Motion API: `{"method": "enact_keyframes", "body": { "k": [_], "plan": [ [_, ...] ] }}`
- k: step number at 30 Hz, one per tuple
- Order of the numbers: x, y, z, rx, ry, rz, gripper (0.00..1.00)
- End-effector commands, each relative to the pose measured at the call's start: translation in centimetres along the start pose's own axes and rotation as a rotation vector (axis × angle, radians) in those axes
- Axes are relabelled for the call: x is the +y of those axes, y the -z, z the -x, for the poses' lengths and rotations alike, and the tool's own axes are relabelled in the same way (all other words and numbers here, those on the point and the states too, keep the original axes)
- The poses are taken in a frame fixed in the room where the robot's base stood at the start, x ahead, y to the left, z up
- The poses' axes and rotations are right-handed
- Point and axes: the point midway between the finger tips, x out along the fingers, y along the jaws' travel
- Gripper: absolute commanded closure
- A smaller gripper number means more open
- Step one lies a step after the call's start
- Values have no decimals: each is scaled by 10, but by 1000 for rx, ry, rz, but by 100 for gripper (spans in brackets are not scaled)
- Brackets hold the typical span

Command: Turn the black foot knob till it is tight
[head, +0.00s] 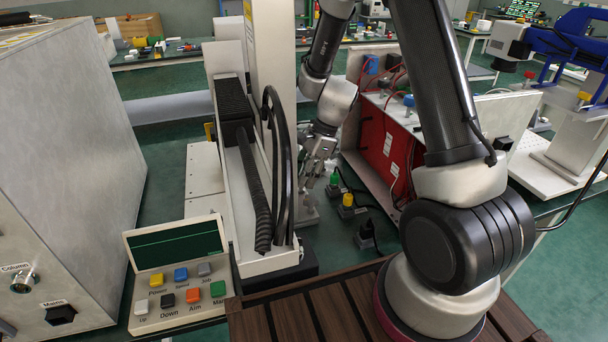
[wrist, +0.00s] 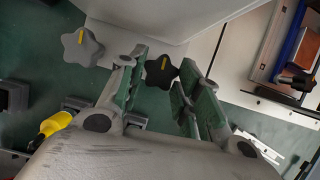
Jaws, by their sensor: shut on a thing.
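The black foot knob (wrist: 161,71) is star-shaped with a yellow mark and shows between my fingers in the wrist view. My gripper (wrist: 164,60) is shut on it, one finger on each side, beside the base of the pale column. The yellow mark points up and slightly right in the wrist view. In the head view my gripper (head: 312,172) reaches down to the right of the column (head: 266,70). I cannot make out the black knob there.
A grey star knob (wrist: 82,47) with a yellow mark is left of my gripper. Yellow (head: 348,200), green (head: 334,180) and black (head: 366,232) floor items stand nearby. A red panel (head: 385,145) is to the right. A control box (head: 178,272) is front left.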

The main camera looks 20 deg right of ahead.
Motion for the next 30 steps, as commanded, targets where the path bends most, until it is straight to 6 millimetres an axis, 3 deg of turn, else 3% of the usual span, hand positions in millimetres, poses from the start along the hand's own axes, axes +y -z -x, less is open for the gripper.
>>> {"method": "enact_keyframes", "body": {
  "k": [18, 19, 22, 30],
  "plan": [
    [0, 0, 0, 0, 24, -55, 90],
    [0, 0, 0, 0, 24, -55, 64],
    [0, 0, 0, 0, 24, -54, 46],
    [0, 0, 0, 0, 23, -53, 45]
  ]
}}
